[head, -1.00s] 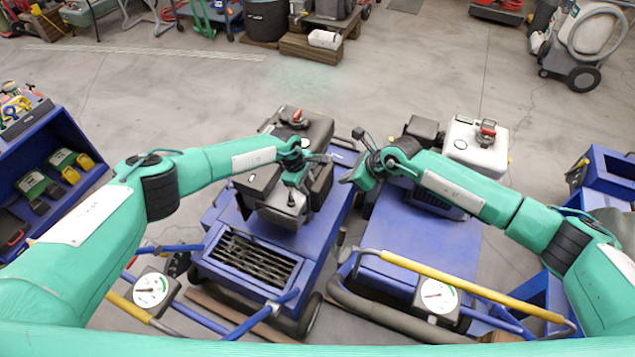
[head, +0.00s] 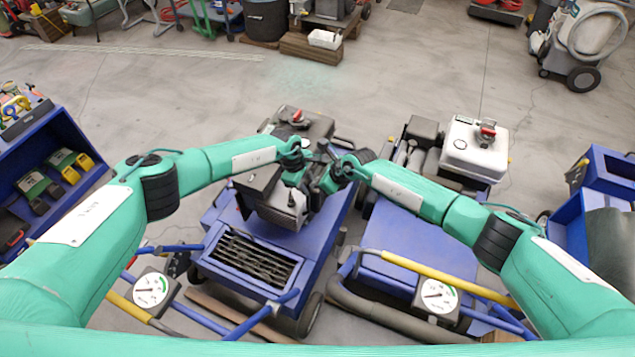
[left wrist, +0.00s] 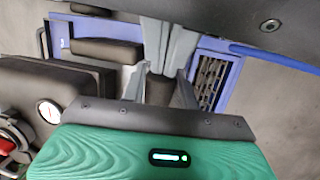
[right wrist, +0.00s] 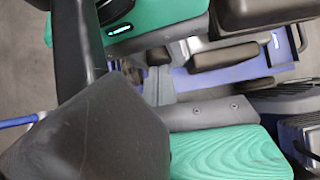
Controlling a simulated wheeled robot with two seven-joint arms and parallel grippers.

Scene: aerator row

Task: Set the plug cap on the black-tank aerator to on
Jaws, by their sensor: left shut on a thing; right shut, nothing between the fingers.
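The black-tank aerator (head: 313,128) is the left machine, with a red cap on its dark tank. My left gripper (left wrist: 161,76) is over its engine, shut on a dark grey stubby piece (left wrist: 159,92) that may be the plug cap. The piece also shows in the right wrist view (right wrist: 157,56). My right gripper (right wrist: 160,84) is shut and empty, close beside the left gripper's fingers. The arms hide this spot in the head view, so I cannot tell whether the piece is seated on a plug or whether the right fingers touch anything.
The white-tank aerator (head: 475,150) stands to the right. Blue handle bars and round gauges (head: 152,289) are in front of both machines. A blue shelf (head: 60,150) is at far left, and blue bins (head: 610,175) are at right. The floor behind is mostly open.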

